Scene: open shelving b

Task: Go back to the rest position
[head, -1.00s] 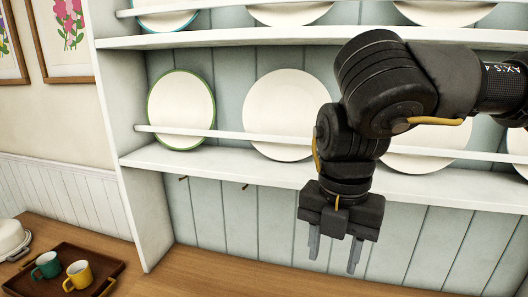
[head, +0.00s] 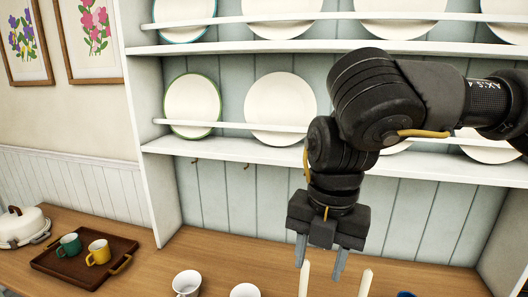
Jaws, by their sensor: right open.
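My right gripper (head: 319,268) hangs from the arm that comes in from the right. Its two fingers point down and are apart, with nothing seen between them. It is in front of the shelving's back panel and above the wooden counter (head: 225,260). My left gripper is not in view.
White shelving (head: 230,149) holds several upright plates behind rails. A brown tray (head: 60,262) bears a green mug (head: 68,246) and a yellow mug (head: 98,253). White cups (head: 187,283) and two pale upright posts (head: 365,283) stand near the lower edge.

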